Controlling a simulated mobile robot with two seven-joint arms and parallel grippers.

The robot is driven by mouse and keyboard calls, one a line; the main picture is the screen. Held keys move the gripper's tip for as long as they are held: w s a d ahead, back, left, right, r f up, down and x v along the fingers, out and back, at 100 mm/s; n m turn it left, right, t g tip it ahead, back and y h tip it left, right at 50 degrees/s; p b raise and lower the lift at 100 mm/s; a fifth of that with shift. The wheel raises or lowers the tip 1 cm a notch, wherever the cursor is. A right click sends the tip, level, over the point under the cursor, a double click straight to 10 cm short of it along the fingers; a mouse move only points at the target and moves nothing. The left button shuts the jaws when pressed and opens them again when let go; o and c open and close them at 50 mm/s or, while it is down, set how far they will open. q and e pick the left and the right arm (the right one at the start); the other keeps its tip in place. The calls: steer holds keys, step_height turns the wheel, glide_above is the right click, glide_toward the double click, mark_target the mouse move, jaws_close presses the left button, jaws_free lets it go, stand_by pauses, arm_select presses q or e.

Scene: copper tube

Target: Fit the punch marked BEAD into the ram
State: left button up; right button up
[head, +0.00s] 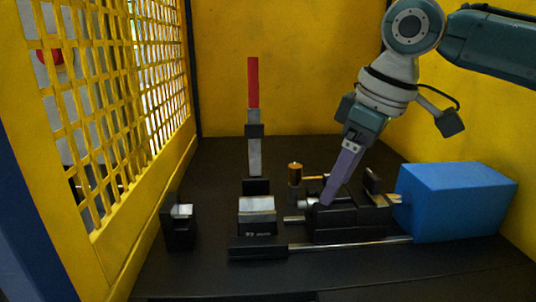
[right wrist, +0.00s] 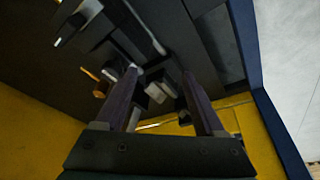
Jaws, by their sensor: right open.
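My right gripper (head: 326,198) reaches down from the upper right, its purple fingers at the black ram assembly (head: 350,222). In the right wrist view the two fingers (right wrist: 160,74) stand apart, open. Small pale grey parts (right wrist: 156,92) show in the gap between them; I cannot tell whether the fingers touch them. A short silver cylinder (head: 294,219) sticks out at the left of the ram assembly. I cannot read a BEAD mark on any part, so I cannot tell which piece is that punch. My left gripper is not in view.
A red-handled upright lever (head: 253,85) stands left of the ram, behind a silver-topped black block (head: 257,205). A smaller black block (head: 179,232) is farther left. A brass-topped post (head: 295,172) stands beside the ram. A blue box (head: 455,203) is at right; yellow walls enclose the table.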

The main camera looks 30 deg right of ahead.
steer(key=shift+n+y, duration=0.6)
steer(key=shift+n, duration=0.1)
steer(key=s+a+f, duration=0.3)
steer(key=a, duration=0.1)
steer(key=s+a+f, duration=0.3)
steer(key=s+a, duration=0.1)
steer(key=a, duration=0.1)
steer(key=s+a+f, duration=0.3)
steer(key=a, duration=0.2)
steer(key=shift+s+f, duration=0.15)
steer(key=s+m+h, duration=0.1)
steer(key=s+m, duration=0.2)
steer(key=s, duration=0.7)
steer(key=shift+d+m+h, duration=0.3)
steer(key=shift+m+h, duration=0.1)
